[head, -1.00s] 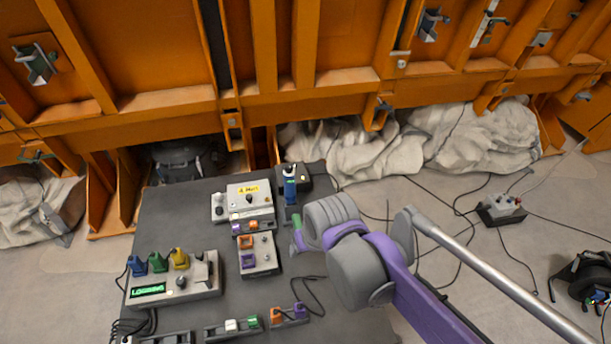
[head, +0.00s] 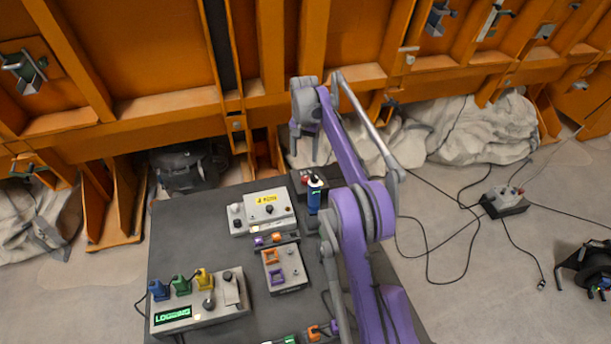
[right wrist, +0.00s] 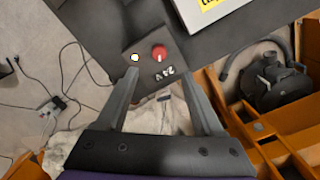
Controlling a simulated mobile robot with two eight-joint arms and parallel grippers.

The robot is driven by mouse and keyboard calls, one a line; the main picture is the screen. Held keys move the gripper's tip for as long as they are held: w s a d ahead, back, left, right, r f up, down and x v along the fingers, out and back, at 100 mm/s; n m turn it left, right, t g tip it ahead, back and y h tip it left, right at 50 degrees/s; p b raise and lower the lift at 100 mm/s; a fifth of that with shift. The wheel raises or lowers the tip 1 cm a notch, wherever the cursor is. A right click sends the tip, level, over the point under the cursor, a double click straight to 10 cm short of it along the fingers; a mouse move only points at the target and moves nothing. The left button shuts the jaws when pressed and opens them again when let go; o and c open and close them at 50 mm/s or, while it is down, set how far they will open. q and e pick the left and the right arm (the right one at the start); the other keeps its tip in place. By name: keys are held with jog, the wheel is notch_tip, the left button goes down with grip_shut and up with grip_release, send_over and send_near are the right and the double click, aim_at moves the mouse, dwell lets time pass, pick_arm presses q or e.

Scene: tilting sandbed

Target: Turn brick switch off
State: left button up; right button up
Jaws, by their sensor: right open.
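The power brick is a dark box (right wrist: 150,62) marked 24V, with a round red knob switch (right wrist: 159,53) and a small glowing yellow light (right wrist: 135,57). In the head view the brick (head: 306,180) sits at the table's far right corner, partly hidden behind a blue device. My right gripper (right wrist: 162,80) is open and empty. Its two fingers point toward the brick, and the knob shows between the fingertips, apart from them. In the head view my right gripper (head: 304,155) is at the far edge, by the brick. My left gripper is not in view.
The dark table (head: 190,235) carries a yellow-labelled box (head: 262,211), a blue upright device (head: 314,197) close to the brick, and a panel with a green display (head: 200,312). An orange steel frame (head: 150,105) stands behind. Cables lie on the floor at right.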

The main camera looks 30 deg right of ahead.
aim_at(305, 178)
jog(key=f, duration=1.1)
jog(key=shift+w+d+f+b, duration=0.2)
jog(key=shift+b, duration=0.2)
grip_shut()
